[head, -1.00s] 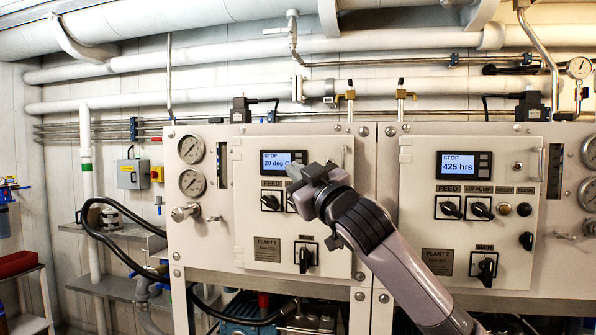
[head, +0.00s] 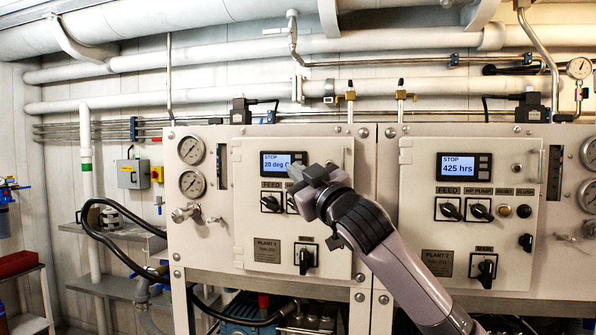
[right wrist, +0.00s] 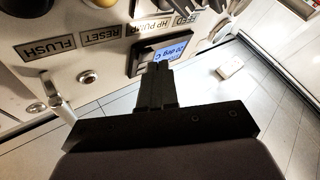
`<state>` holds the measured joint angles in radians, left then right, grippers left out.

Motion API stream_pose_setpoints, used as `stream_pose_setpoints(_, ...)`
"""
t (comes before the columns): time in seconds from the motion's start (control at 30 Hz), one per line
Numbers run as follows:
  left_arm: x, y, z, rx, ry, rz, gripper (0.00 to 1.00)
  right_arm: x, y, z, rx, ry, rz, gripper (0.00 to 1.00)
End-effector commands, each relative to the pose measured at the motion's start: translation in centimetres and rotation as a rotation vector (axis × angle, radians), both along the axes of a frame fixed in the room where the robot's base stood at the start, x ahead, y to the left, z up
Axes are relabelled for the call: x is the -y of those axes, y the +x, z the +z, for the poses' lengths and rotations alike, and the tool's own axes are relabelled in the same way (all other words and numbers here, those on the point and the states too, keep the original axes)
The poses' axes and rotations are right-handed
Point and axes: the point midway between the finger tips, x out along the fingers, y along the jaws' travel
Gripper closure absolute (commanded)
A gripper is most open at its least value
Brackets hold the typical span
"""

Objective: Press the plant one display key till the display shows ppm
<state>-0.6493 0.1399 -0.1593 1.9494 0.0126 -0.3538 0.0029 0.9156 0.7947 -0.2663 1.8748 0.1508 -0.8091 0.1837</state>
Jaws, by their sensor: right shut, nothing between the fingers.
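The plant 1 panel (head: 245,220) is on the left and its display (head: 277,163) is lit blue, reading "STOP" and "20 deg C". My right gripper (head: 296,173) is shut and empty, its fingertips at the lower right of that display. In the right wrist view the shut fingers (right wrist: 160,68) reach up to the edge of the display unit (right wrist: 172,50), which reads "20 deg C". I cannot tell whether the tips touch a key. My left gripper is not in view.
The plant 2 panel (head: 470,225) is at the right, its display (head: 457,167) reading "STOP" and "425 hrs". Black FEED (head: 270,203) and MAIN (head: 306,258) knobs sit below the plant 1 display. Two gauges (head: 192,184) and a valve handle (head: 183,213) are at the left.

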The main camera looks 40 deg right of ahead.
Motion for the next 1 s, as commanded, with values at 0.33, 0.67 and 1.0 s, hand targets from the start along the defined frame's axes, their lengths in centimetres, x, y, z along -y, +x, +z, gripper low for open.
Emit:
stream_pose_setpoints(0.33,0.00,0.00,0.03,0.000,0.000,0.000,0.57,0.05,0.07,-0.05,-0.001,0.001,0.001,1.00)
stream_pose_setpoints(0.67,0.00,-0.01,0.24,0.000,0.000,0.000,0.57,0.38,0.34,-0.05,-0.002,0.001,-0.001,1.00)
stream_pose_setpoints(1.0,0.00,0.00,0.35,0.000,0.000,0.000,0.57,0.58,0.52,-0.07,-0.001,0.001,0.000,1.00)
